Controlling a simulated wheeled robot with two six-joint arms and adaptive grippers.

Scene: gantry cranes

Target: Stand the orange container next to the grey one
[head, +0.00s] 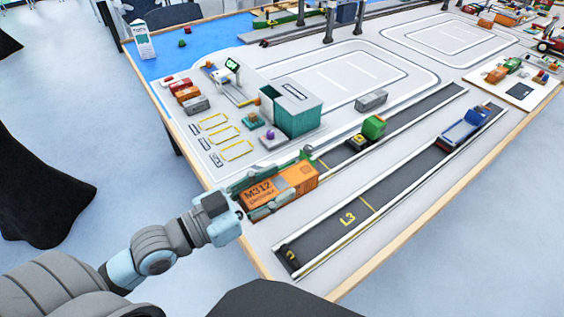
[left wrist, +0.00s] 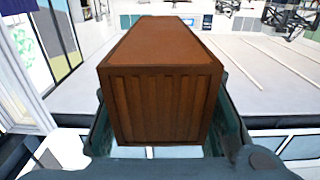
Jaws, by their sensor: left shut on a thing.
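The orange container (head: 290,182), marked M312, is held lengthwise between the green fingers of my left gripper (head: 277,187), over the near left edge of the table. In the left wrist view its ribbed end (left wrist: 162,108) fills the middle, with a finger on each side. I cannot tell how high it is above the table. A grey container (head: 371,100) stands alone by the white-lined area, beyond the green truck. Another grey container (head: 197,105) stands at the near end of a row of red and orange ones. My right gripper is not in view.
A teal open shed (head: 291,110) stands beyond my left gripper. A green truck (head: 370,130) and a blue truck (head: 464,128) are on the dark lanes. Yellow outlined bays (head: 224,135) are empty. Gantry crane legs (head: 329,25) stand at the back.

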